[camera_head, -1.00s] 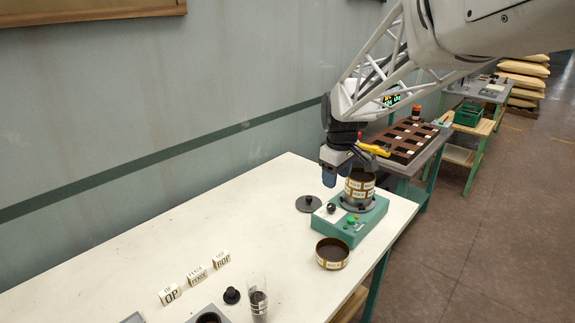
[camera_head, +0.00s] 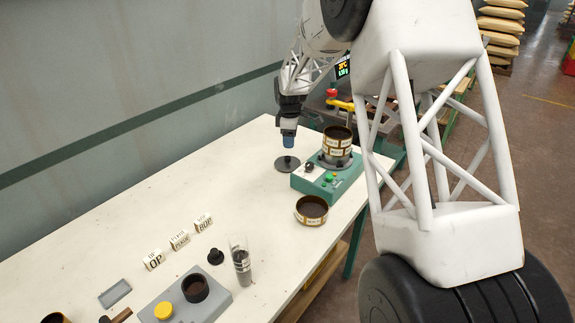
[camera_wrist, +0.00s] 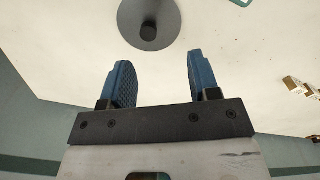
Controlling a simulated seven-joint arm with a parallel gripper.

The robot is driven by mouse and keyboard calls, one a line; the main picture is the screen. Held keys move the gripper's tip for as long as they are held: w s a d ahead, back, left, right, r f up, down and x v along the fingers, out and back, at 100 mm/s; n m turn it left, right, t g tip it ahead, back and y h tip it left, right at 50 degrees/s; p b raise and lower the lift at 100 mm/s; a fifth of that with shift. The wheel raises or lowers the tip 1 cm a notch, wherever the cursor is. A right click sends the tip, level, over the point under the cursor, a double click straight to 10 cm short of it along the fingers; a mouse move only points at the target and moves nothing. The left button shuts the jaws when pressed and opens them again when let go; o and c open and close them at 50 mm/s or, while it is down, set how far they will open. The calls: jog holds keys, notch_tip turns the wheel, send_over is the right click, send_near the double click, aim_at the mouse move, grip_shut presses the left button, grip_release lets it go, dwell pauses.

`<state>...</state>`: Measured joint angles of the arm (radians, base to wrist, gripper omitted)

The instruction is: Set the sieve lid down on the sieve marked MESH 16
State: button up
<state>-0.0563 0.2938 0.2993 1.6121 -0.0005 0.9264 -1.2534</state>
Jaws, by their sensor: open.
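The sieve lid (camera_head: 282,172) is a dark grey disc with a knob, lying on the white table left of the green shaker. The wrist view shows the lid (camera_wrist: 150,22) ahead of my fingers, with its knob near the middle. My gripper (camera_head: 288,140) is just above the lid in the head view; its blue fingers (camera_wrist: 158,82) are open and empty. A stack of brass sieves (camera_head: 337,146) stands on the green shaker base (camera_head: 328,183). A single brass sieve (camera_head: 311,211) with dark contents stands on the table in front. The mesh labels are too small to read.
White lettered blocks (camera_head: 180,240), a small black knobbed piece (camera_head: 216,257), a clear tube (camera_head: 240,262) and a grey stand (camera_head: 187,301) occupy the near table. My arm covers the right of the head view. The table left of the lid is clear.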

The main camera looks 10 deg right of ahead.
aim_at(288, 157)
jog(key=shift+w+a+f+n, duration=0.15)
jog(key=shift+w+f+n, duration=0.05)
jog(key=shift+w+f, duration=0.4)
jog(key=shift+w+a+f+n, duration=0.1)
jog(key=shift+w+f+n, duration=0.1)
jog(key=shift+w+f, duration=0.35)
jog(key=shift+f, duration=0.1)
jog(key=shift+f, duration=1.2)
jog(key=shift+f, duration=0.1)
jog(key=shift+f, duration=2.5)
jog(key=shift+c, duration=0.3)
grip_shut()
jog(key=shift+r, duration=0.15)
